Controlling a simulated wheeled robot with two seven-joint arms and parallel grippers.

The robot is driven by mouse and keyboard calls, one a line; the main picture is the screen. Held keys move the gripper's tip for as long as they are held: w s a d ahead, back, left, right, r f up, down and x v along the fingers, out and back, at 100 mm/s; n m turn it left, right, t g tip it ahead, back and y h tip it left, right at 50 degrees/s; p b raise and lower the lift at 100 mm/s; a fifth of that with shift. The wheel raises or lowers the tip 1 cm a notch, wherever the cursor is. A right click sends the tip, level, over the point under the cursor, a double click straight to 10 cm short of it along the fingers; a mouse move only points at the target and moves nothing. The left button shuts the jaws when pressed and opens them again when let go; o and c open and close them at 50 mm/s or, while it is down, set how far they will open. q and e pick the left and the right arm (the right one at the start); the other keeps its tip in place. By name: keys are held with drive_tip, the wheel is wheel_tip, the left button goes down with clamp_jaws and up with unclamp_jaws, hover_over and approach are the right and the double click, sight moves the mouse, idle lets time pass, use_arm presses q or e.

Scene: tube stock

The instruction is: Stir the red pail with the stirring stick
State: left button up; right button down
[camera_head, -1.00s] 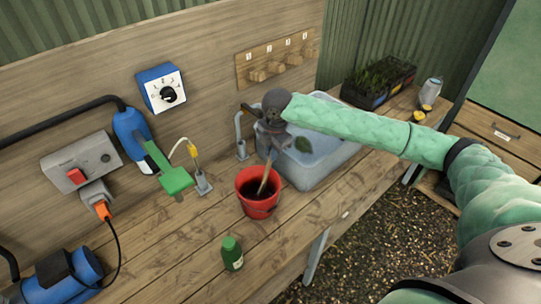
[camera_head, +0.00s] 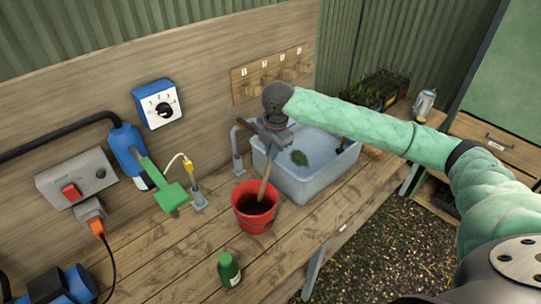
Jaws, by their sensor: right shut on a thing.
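The red pail (camera_head: 256,212) stands upright on the wooden bench, with dark contents inside. The stirring stick (camera_head: 264,183) is a thin wooden rod whose lower end is inside the pail, tilted with its top leaning right. My right gripper (camera_head: 271,147) is above the pail, shut on the upper part of the stick. The gripper's fingers are small and partly hidden by the wrist. My left gripper is not in view.
A grey tub (camera_head: 303,183) of water with a leaf stands right behind the pail. A green bottle (camera_head: 229,270) is in front. Bare bench lies right of the bottle.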

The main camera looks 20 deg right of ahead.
drive_tip(key=shift+d+r, duration=0.2)
drive_tip(key=shift+r, duration=0.85)
drive_tip(key=shift+d+r, duration=0.2)
drive_tip(key=shift+r, duration=0.8)
drive_tip(key=shift+r, duration=0.1)
drive_tip(key=shift+r, duration=2.4)
